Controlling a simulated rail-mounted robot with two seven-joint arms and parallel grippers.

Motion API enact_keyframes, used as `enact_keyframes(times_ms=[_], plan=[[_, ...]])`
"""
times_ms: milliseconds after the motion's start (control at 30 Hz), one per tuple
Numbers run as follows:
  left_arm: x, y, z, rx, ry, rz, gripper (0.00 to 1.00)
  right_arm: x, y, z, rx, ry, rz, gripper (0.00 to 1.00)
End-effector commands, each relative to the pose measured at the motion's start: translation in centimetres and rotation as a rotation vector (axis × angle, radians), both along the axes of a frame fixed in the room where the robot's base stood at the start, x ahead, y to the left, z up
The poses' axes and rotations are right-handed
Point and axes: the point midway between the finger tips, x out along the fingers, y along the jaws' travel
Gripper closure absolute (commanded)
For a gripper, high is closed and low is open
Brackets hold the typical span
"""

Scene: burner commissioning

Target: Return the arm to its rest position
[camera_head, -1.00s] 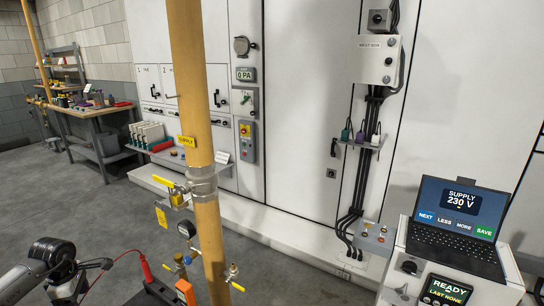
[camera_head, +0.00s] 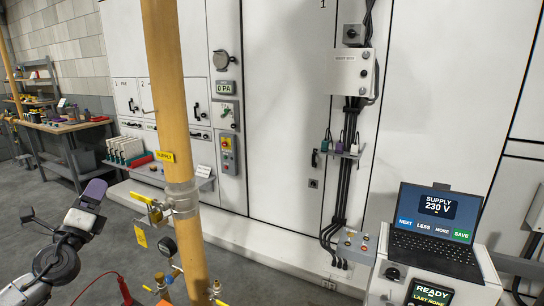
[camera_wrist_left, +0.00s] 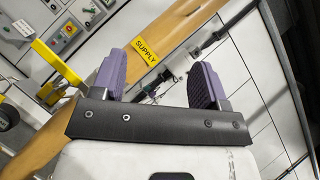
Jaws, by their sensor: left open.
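My left gripper (camera_head: 92,192) shows at the lower left in the head view, raised at the end of my grey and black arm, with a purple fingertip visible. In the left wrist view, my left gripper (camera_wrist_left: 160,78) has its two purple finger pads apart, with nothing held between them. Beyond the fingers in that view is the yellow pipe with its SUPPLY label (camera_wrist_left: 147,50). In the head view, the gripper is to the left of the upright yellow supply pipe (camera_head: 168,90), apart from it in the picture. My right gripper is not in view.
A yellow valve handle (camera_head: 147,205) and a gauge (camera_head: 168,246) sit by the pipe. A red lead (camera_head: 124,288) lies low in front. A cart with a laptop (camera_head: 436,232) stands at the right. A workbench (camera_head: 62,126) is far left; grey floor lies between.

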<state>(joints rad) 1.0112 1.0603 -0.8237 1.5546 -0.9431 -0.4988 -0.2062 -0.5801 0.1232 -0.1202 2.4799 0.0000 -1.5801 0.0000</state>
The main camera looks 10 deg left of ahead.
Motion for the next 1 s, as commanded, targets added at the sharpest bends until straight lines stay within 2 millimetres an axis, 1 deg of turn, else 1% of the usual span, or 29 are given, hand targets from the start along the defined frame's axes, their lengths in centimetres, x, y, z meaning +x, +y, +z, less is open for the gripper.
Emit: enact_keyframes(times_ms=[33,67,100,167,233,267,300,367,400,467,500,567,600,633,700,767,800,867,900,967,1000], plan=[[-0.8,-1.2,1.4,-0.154,-0.063,-0.010,0.32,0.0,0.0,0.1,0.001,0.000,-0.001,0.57],[-1.3,-1.7,1.9,-0.250,-0.092,-0.013,0.32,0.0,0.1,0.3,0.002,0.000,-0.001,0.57],[-2.0,-2.4,2.2,-0.382,-0.122,-0.017,0.32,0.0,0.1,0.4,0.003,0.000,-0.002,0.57],[-3.0,-3.6,1.9,-0.581,-0.143,-0.017,0.32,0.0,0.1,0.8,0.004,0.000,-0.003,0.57],[-4.2,-5.3,0.4,-0.820,-0.132,-0.011,0.32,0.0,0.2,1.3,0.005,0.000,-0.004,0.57],[-4.8,-6.3,-0.6,-0.923,-0.112,-0.004,0.32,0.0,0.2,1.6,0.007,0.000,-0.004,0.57],[-5.7,-7.7,-2.3,-1.061,-0.069,0.008,0.32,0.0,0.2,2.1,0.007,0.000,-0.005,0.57],[-7.5,-10.3,-5.5,-1.256,0.028,0.037,0.32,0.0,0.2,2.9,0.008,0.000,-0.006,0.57],[-8.7,-12.0,-7.6,-1.359,0.102,0.057,0.32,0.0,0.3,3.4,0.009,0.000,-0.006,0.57],[-10.9,-14.5,-10.4,-1.486,0.219,0.080,0.32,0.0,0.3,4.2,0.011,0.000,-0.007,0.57],[-12.3,-16.0,-12.1,-1.556,0.295,0.090,0.32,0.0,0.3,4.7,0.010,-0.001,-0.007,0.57],[-14.5,-18.2,-14.2,-1.646,0.399,0.092,0.32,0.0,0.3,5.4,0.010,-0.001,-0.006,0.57],[-15.9,-19.5,-15.3,-1.701,0.457,0.084,0.32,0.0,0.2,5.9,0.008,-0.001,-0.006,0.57],[-17.0,-20.3,-16.0,-1.740,0.496,0.077,0.32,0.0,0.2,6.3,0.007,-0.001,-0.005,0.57],[-19.5,-21.9,-17.7,-1.825,0.571,0.079,0.32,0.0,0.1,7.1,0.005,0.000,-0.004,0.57],[-21.6,-22.7,-19.1,-1.893,0.615,0.098,0.32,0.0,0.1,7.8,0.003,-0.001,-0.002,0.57],[-23.1,-23.1,-20.1,-1.934,0.637,0.121,0.32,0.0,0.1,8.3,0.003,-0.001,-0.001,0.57],[-25.2,-23.4,-21.6,-1.994,0.665,0.171,0.32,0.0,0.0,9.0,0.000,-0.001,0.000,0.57],[-26.7,-23.6,-22.7,-2.030,0.683,0.212,0.32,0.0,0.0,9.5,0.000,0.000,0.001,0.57],[-28.9,-23.9,-24.5,-2.080,0.712,0.288,0.32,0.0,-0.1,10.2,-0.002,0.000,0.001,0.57],[-30.4,-24.1,-25.8,-2.107,0.733,0.343,0.32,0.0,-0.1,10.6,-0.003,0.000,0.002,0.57]])
